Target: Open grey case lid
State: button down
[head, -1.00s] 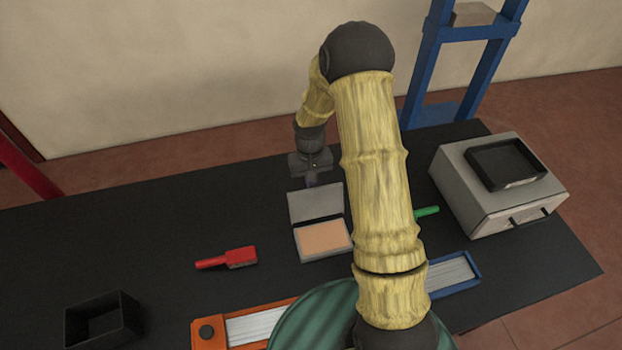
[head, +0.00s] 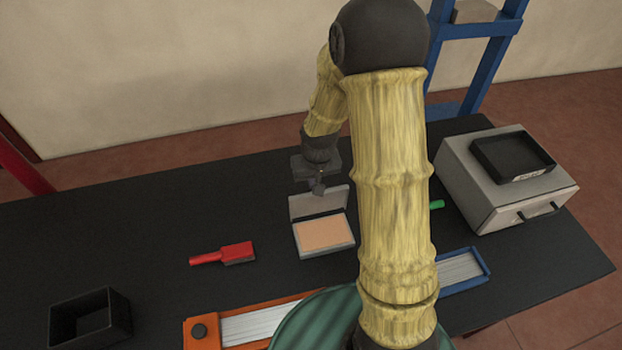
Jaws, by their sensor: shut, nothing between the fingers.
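The grey case (head: 325,252) stands on the black table with its lid (head: 303,206) raised at the back. The orange-tan inside of the case shows. My gripper (head: 319,189) is shut and empty, pointing down at the top edge of the raised lid. Its fingertips overlap the lid's upper edge in this view; I cannot tell whether they touch it.
A red-handled brush (head: 223,254) lies left of the case. A black bin (head: 90,318), an orange-framed tray (head: 200,333) and a blue-framed tray (head: 463,270) are near the front. A grey drawer box (head: 490,190) with a black tray (head: 512,157) stands right. A green object (head: 437,205) is partly hidden.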

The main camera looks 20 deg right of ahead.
jog(key=shift+d+r, duration=0.1)
dwell(0.3)
jog(key=shift+r, duration=0.15)
jog(key=s+r+b, duration=0.2)
jog(key=s+r, duration=0.1)
jog(key=r, duration=1.3)
jog(key=shift+s+r, duration=0.2)
jog(key=shift+r, duration=0.2)
